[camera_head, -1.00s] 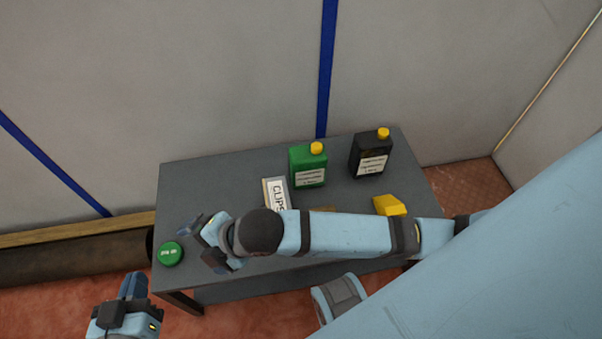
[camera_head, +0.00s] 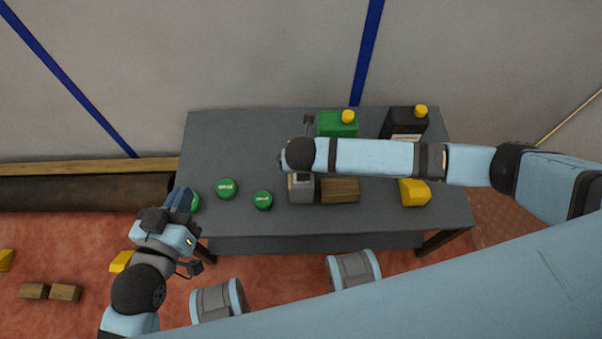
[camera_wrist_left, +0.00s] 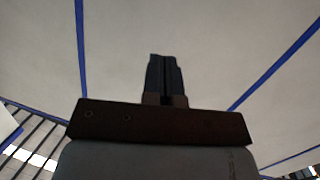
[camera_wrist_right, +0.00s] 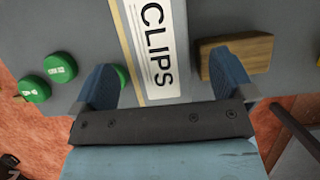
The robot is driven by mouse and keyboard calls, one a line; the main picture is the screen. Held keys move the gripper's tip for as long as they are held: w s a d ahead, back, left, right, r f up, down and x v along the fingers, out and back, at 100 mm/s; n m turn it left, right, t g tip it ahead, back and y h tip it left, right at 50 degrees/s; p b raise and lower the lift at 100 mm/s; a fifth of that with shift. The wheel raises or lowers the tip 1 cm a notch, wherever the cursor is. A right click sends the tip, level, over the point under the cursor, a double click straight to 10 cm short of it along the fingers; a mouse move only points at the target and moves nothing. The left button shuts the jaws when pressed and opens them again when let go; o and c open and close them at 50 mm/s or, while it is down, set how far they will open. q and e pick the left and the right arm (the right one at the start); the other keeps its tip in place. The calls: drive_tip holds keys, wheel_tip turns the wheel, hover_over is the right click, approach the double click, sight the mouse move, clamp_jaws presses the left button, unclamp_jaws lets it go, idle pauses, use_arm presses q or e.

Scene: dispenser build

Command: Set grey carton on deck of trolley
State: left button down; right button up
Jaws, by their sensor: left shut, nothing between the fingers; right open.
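The grey carton (camera_head: 300,194) lies on the grey table (camera_head: 235,135); my right wrist hides much of it in the head view. In the right wrist view the carton (camera_wrist_right: 157,45) carries a white CLIPS label. My right gripper (camera_wrist_right: 165,85) is open, with one finger on each side of the carton in that view; contact cannot be told. My left gripper (camera_head: 181,199) is shut and empty by the table's front left corner; it points at the pale wall in the left wrist view (camera_wrist_left: 164,75). I see no trolley.
Green lids (camera_head: 226,188) lie left of the carton. A wooden block (camera_head: 340,190) is close on its right, with a yellow block (camera_head: 414,192) beyond. The table's back left is clear.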

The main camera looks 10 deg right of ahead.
drive_tip(key=shift+w+f+b, duration=0.25)
drive_tip(key=shift+f+b, duration=0.05)
drive_tip(key=shift+f, duration=0.3)
drive_tip(key=b+x, duration=0.2)
drive_tip(key=x, duration=0.2)
drive_tip(key=shift+w, duration=0.25)
use_arm(q)
drive_tip(key=r, duration=0.1)
drive_tip(key=d+r+t+h, duration=0.1)
drive_tip(key=r, duration=0.1)
drive_tip(key=d+r+t+h, duration=0.1)
drive_tip(key=r, duration=0.1)
drive_tip(key=shift+w+r, duration=0.15)
drive_tip(key=shift+r, duration=0.05)
drive_tip(key=shift+r+p, duration=0.35)
drive_tip(key=shift+r, duration=0.05)
use_arm(e)
drive_tip(key=shift+f, duration=0.3)
drive_tip(key=c, duration=1.4)
drive_tip(key=shift+c, duration=0.2)
use_arm(q)
drive_tip(key=shift+f, duration=0.1)
